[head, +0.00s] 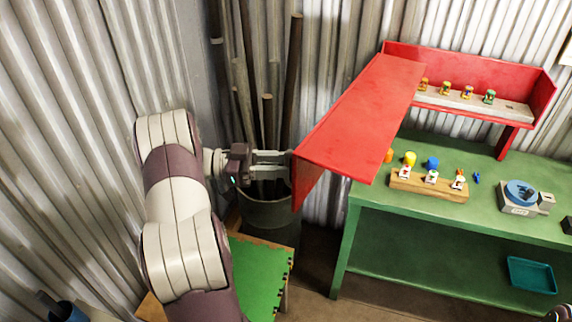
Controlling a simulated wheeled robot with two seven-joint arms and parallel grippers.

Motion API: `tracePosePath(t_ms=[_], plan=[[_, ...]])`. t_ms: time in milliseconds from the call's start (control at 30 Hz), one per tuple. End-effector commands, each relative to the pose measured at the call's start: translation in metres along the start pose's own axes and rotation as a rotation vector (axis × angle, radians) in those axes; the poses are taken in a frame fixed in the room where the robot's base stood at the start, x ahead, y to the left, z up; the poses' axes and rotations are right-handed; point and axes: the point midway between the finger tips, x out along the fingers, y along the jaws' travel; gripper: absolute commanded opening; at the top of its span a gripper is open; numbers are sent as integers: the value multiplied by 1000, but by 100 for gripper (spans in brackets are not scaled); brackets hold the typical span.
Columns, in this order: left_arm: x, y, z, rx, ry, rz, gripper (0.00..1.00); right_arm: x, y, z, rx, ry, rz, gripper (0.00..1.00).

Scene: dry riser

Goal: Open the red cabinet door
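The red cabinet (365,115) shows in the head view as a broad red top, right of centre, beside the corrugated wall. A narrow red upright panel (303,185) hangs below its left end; I cannot tell for sure whether this is the door or how far it stands open. My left gripper (283,160) reaches in from the left, and its two fingers meet the left edge of the red panel. The fingertips and any handle there are hidden or too small, so I cannot tell whether the fingers are closed on something. My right gripper is not clearly in view.
A green workbench (400,218) stands at the right, with a wooden block (428,188) of small figures and a blue-topped device (520,193). A red shelf (470,70) is behind it. A bin (265,211) of tall poles stands behind my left gripper, near a green-topped stool (258,275).

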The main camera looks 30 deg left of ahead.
Motion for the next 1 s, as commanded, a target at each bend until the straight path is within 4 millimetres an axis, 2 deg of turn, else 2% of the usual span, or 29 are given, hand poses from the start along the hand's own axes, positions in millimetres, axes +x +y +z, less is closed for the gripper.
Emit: tracePosePath(t_ms=[200,400,567,1000], plan=[[-61,0,3,4,-1,-5,37,15,0,2,0,0,0,43],[-98,0,1,4,0,-2,37,20,0,2,0,0,0,43],[-106,0,0,3,1,-1,37,21,0,2,0,0,0,43],[-106,0,-1,3,1,0,37,20,0,2,0,0,0,43]])
